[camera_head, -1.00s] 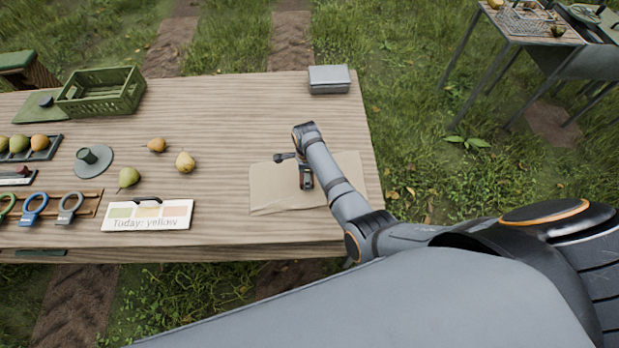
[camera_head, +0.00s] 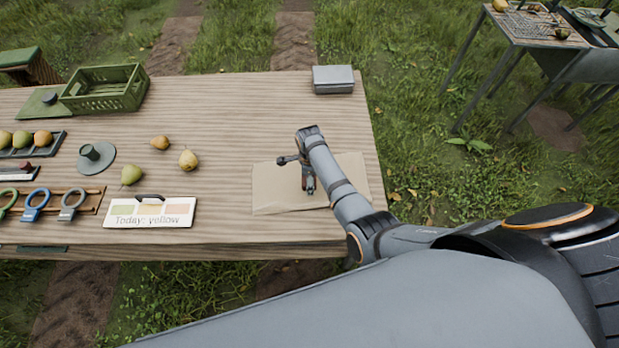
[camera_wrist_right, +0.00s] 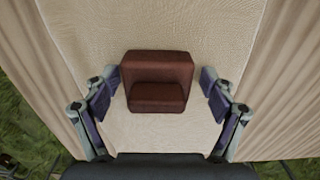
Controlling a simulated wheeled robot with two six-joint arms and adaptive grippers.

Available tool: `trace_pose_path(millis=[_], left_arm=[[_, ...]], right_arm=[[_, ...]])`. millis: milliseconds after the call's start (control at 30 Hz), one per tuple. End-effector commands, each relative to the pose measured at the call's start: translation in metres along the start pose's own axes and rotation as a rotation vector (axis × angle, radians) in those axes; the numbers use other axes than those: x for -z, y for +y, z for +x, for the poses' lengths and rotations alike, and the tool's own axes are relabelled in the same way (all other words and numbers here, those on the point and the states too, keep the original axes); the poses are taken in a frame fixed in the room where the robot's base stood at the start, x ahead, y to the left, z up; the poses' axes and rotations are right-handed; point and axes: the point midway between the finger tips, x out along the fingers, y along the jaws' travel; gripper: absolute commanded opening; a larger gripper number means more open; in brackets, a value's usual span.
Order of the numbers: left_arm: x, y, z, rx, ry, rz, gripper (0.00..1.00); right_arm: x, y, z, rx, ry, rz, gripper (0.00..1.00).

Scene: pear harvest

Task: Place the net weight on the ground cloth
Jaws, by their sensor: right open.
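The ground cloth (camera_head: 275,190) is a flat tan sheet lying on the right part of the wooden table. In the right wrist view the cloth (camera_wrist_right: 185,28) spreads below the gripper. The net weight (camera_wrist_right: 158,75), a dark red-brown block with a raised part, appears to rest on it. My right gripper (camera_wrist_right: 160,97) is open, with a finger on each side of the weight and a gap at both sides. In the head view this right gripper (camera_head: 309,186) is low over the cloth, and the arm and gripper mostly hide the weight. My left gripper is not in view.
A grey box (camera_head: 333,79) stands at the table's back right. A green crate (camera_head: 104,90), loose pears (camera_head: 188,160), a sign (camera_head: 150,213) and ring-handled tools (camera_head: 72,205) are to the left. The wood between the cloth and the grey box is clear.

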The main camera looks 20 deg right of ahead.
Motion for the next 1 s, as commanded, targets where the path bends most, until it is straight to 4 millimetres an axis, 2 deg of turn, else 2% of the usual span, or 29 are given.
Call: trace_pose_path(millis=[167, 267, 500, 733, 800, 1000], left_arm=[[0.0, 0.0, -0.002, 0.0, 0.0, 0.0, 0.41], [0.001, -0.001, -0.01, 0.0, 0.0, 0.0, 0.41], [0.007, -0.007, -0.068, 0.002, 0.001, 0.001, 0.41], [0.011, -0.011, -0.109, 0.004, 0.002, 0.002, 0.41], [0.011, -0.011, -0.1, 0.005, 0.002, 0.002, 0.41], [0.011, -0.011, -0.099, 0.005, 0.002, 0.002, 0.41]], right_arm=[[-0.001, -0.001, -0.004, 0.003, -0.002, 0.0, 0.84], [-0.001, -0.001, -0.018, 0.004, -0.002, 0.0, 0.84], [-0.001, -0.002, -0.074, 0.004, -0.002, 0.0, 0.84], [-0.001, -0.002, -0.114, 0.004, -0.002, 0.0, 0.84], [-0.001, -0.002, -0.116, 0.007, -0.003, 0.0, 0.84], [-0.001, -0.002, -0.133, 0.005, -0.002, -0.001, 0.84]])
